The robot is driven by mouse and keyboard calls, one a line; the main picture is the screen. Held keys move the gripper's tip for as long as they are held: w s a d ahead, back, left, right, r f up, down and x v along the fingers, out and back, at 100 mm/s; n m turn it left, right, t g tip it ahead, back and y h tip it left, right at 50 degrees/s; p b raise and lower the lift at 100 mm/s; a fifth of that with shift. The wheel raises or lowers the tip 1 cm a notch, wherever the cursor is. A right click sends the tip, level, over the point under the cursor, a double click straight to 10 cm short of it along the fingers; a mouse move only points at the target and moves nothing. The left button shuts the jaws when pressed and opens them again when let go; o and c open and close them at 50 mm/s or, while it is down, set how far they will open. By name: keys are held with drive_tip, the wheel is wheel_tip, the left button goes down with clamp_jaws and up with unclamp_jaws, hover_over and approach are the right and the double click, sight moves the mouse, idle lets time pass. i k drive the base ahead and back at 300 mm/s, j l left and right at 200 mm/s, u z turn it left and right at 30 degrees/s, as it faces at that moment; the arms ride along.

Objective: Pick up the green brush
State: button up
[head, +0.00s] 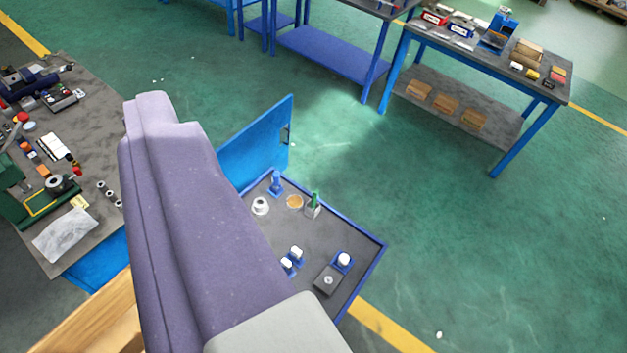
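A small upright item with a green top (315,199) stands near the back right of a dark, blue-rimmed cabinet top (366,262). It looks like the green brush, but it is too small to make out bristles. Its lower part looks pale. Nothing touches it that I can see. A large purple and grey part of my own body covers the left and lower middle of the head view and hides the cabinet's left side. I cannot make out any gripper fingertips.
Around the brush are a blue item (276,183), a white round piece (260,206), a tan disc (294,201) and a dark block (328,280). A blue door panel (255,145) rises behind. A cluttered bench (95,150) is left, a blue-legged table (470,95) back right. Green floor is clear rightward.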

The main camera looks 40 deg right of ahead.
sight(314, 201)
drive_tip(key=z, duration=0.85)
